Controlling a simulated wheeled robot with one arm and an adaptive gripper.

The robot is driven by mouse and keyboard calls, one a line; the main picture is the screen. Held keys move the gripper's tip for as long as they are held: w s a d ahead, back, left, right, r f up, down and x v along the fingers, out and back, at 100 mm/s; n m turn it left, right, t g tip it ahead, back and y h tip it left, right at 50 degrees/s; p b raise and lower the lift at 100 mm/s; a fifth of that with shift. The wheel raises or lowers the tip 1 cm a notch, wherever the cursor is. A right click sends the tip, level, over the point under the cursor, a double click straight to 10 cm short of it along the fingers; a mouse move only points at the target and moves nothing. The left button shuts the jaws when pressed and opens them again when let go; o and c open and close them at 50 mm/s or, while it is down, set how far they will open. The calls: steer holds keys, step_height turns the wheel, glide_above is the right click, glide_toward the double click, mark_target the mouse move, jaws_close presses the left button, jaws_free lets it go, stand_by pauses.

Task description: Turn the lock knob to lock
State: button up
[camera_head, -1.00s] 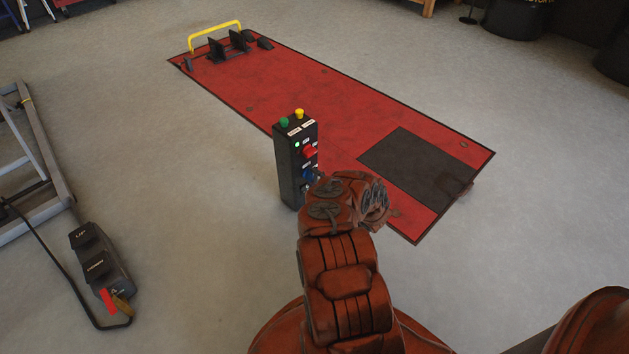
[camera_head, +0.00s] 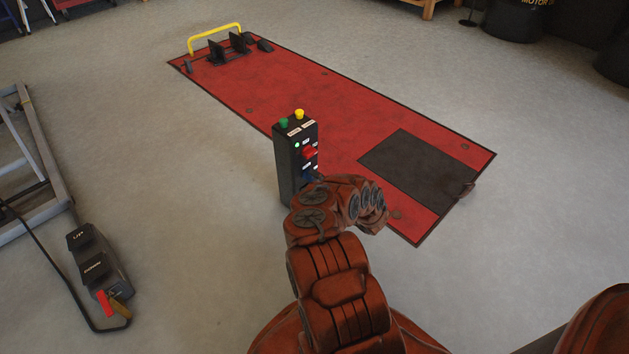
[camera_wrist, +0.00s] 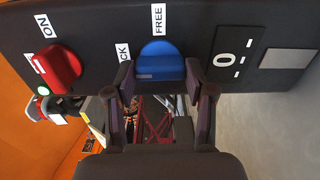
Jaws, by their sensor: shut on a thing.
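The blue lock knob (camera_wrist: 160,60) sits on the dark face of the control post, with a FREE label at its top and a partly hidden label ending in "CK" at its left. My gripper (camera_wrist: 160,74) has one finger on each side of the knob and is shut on it. Which label the knob points to is not clear. In the head view, the control post (camera_head: 287,165) stands upright, and a little of the blue knob (camera_head: 307,176) shows above my wrist. My fingers are hidden there behind the arm.
A red knob (camera_wrist: 58,68) marked ON is left of the blue one. Green (camera_head: 284,121) and yellow (camera_head: 299,114) buttons top the post. The red lift platform (camera_head: 300,95) lies behind it. A pedal unit (camera_head: 98,268) with a cable lies on the floor at left.

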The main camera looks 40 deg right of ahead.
steer(key=o, duration=1.2)
steer(key=shift+c, duration=0.2)
steer(key=shift+s, duration=0.1)
steer(key=s, duration=1.1)
steer(key=shift+s+a, duration=0.15)
steer(key=shift+s, duration=0.2)
